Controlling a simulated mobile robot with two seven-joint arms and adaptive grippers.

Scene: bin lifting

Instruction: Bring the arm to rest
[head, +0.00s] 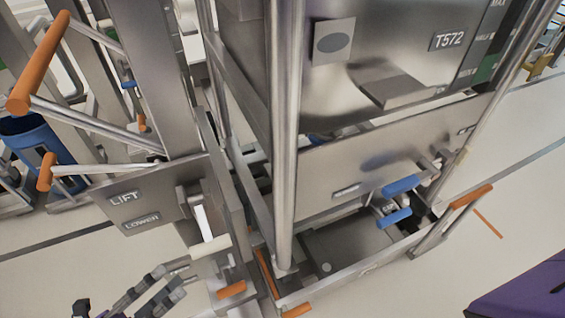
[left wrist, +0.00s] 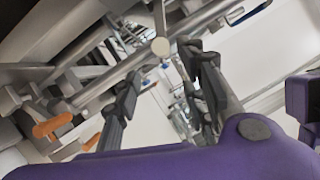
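My left gripper (head: 172,281) is at the bottom left of the head view, pointing up and right towards the lift. Its two fingers stand apart in the left wrist view (left wrist: 161,66), with nothing clasped between them. A lever with a pale cylindrical handle (head: 210,248) is just ahead of the fingertips. What looks like its round end (left wrist: 160,47) shows near the fingertips in the left wrist view; I cannot tell any contact. My right gripper is not in view.
A steel lift frame with a LIFT/LOWER panel (head: 150,200) stands beside the tall bin marked T572 (head: 400,50). Orange handles (head: 40,62) stick out at upper left. Blue handles (head: 400,187) are at lower right. A blue bin (head: 40,145) stands at left. Pale floor shows at right.

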